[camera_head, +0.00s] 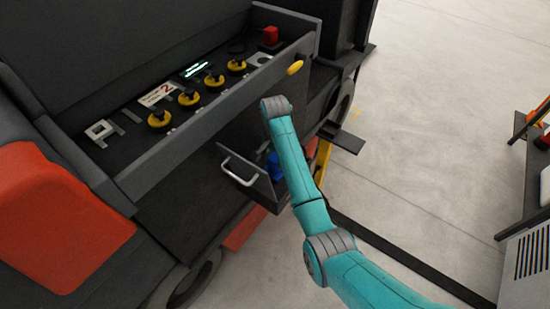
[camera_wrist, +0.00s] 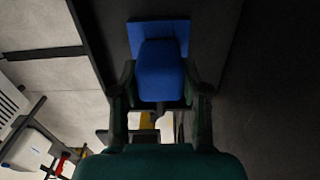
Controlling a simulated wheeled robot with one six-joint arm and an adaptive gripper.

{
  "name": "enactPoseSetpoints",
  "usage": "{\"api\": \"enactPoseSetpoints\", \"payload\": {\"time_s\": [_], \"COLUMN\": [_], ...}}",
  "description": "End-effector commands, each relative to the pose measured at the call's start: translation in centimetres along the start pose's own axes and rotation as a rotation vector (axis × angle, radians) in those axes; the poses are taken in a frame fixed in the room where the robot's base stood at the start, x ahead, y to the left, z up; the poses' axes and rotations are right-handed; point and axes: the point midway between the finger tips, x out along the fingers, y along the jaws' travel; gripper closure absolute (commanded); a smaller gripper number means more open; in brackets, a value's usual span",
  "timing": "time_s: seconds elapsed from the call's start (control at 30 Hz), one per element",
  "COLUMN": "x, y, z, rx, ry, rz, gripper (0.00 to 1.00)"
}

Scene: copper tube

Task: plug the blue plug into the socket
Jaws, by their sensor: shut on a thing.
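The blue plug (camera_wrist: 160,75) is in the middle of the wrist view, between the two dark fingers of my gripper (camera_wrist: 158,84), which is shut on it. A wider blue square piece (camera_wrist: 180,32) shows just beyond the plug, against a dark surface. I cannot tell whether this piece is part of the plug or of the socket, or whether there is a gap. In the head view, a small blue part (camera_head: 274,166) shows beside my teal arm, inside the recess of the dark machine. My gripper is hidden there, and no separate socket can be made out.
The dark machine has a control panel (camera_head: 190,90) with yellow knobs above the recess. A silver handle (camera_head: 238,172) sits left of the blue part. A black ledge (camera_head: 342,139) juts out at the right. Pale concrete floor (camera_head: 430,150) is open to the right.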

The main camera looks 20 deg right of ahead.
Motion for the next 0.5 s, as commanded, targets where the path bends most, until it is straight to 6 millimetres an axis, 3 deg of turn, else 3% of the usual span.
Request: {"api": "enactPoseSetpoints", "payload": {"time_s": [0.43, 0.47, 0.5], "x": [0.81, 0.78, 0.78], "y": [0.05, 0.04, 0.04], "z": [0.01, 0.0, 0.0], "rx": [0.0, 0.0, 0.0], "ry": [-0.001, -0.001, -0.001], "rz": [0.001, 0.001, 0.001], "gripper": [0.85, 0.47, 0.37]}}
